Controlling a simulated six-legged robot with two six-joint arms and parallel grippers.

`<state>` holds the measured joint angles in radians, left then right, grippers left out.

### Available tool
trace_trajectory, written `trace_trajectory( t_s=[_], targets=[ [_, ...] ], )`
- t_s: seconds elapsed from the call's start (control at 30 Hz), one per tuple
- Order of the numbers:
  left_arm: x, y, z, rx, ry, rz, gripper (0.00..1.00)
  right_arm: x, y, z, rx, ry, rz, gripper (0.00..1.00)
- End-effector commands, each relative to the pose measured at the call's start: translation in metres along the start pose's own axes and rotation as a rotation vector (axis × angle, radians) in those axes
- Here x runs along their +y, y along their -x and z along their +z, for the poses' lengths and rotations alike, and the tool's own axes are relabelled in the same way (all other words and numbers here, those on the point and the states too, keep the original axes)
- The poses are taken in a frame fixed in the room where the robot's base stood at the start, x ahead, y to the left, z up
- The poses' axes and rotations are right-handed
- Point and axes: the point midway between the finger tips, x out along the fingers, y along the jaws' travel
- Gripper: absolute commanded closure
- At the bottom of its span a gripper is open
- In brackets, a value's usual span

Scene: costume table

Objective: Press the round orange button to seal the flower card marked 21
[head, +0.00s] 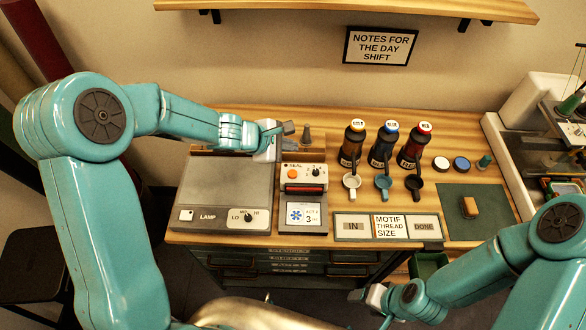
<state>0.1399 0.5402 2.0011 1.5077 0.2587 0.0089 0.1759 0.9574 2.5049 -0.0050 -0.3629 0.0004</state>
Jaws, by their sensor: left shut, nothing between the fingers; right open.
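The round orange button (292,173) is on the white-topped seal box (315,171), left of a black knob. A white card (303,214) with a blue flower lies in front of the box's red-edged slot; its number looks like 3, and I cannot make out a 21. My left gripper (288,128) is shut and empty. It appears behind and above the seal box, apart from the button. My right gripper (368,302) is open and empty, low in front of the table's front edge.
A grey lamp panel (226,187) adjoins the seal box on the left. Several dark bottles (381,148) stand to the right, with small cups (352,184) before them. A sign strip (388,227) lies at the front. A green mat (483,227) holds a brown block.

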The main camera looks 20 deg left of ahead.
Motion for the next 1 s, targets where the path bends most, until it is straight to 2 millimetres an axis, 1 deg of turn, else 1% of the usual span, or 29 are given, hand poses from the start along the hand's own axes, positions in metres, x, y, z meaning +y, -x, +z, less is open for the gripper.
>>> trace_trajectory(
  t_s=[0.27,0.43,0.57,0.9,1.0],
  targets=[
    [-0.003,-0.001,-0.001,0.000,0.000,0.000,1.00,0.001,-0.002,0.000,0.000,0.000,0.000,0.35],
    [-0.007,-0.009,-0.006,0.000,0.001,0.000,1.00,0.004,-0.011,0.000,0.000,0.000,0.000,0.35],
    [-0.015,-0.021,-0.014,0.000,0.001,0.000,1.00,0.009,-0.024,-0.001,0.000,0.000,0.000,0.35],
    [-0.038,-0.057,-0.039,0.000,0.000,0.001,1.00,0.025,-0.068,-0.001,0.000,0.000,0.000,0.35],
    [-0.042,-0.062,-0.043,0.000,-0.001,0.001,1.00,0.028,-0.076,-0.002,0.000,0.000,0.000,0.35]
  ],
)
